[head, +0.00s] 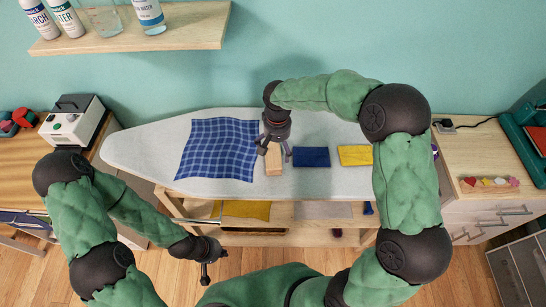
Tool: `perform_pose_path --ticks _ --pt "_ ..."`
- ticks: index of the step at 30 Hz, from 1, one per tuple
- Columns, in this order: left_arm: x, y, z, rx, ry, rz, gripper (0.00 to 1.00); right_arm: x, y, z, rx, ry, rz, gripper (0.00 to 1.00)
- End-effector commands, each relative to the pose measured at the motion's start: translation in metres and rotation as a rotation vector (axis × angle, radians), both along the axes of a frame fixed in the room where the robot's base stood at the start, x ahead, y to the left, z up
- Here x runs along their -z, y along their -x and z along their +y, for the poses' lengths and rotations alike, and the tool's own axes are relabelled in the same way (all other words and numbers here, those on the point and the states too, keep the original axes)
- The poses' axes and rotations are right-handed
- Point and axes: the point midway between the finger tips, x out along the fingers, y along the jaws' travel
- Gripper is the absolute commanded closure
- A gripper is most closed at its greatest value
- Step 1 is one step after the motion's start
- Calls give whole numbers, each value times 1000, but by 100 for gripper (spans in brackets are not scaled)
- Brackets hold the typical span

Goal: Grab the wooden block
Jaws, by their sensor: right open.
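The wooden block (274,165) is pale and rectangular and stands or lies on the ironing board (140,150), just right of the blue checked cloth (217,148). My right gripper (274,150) points down over the block's far end, with its fingers spread open around or just above it. I cannot tell whether the fingers touch the block. The gripper hides part of the block's far end. My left gripper (207,274) hangs low in front of the board, away from the block, and its fingers are too small to read.
A folded navy cloth (311,157) and a folded yellow cloth (355,155) lie right of the block. A wall shelf (190,30) with bottles is above the board. A white-green machine (73,125) is at left. A wooden shelf (290,238) sits below the board.

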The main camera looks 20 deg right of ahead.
Motion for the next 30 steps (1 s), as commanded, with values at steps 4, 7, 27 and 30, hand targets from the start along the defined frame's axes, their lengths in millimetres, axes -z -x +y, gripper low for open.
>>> perform_pose_path --ticks 4,7,27,30 --pt "10 0 0 0 0 0 100 26 2 2 1 0 5 0" --pt "12 0 0 0 0 0 100 36 2 1 0 1 3 0" --pt "12 0 0 0 0 0 100 37 1 2 0 0 1 72" --pt "12 0 0 0 0 0 100 36 1 2 0 1 2 72"
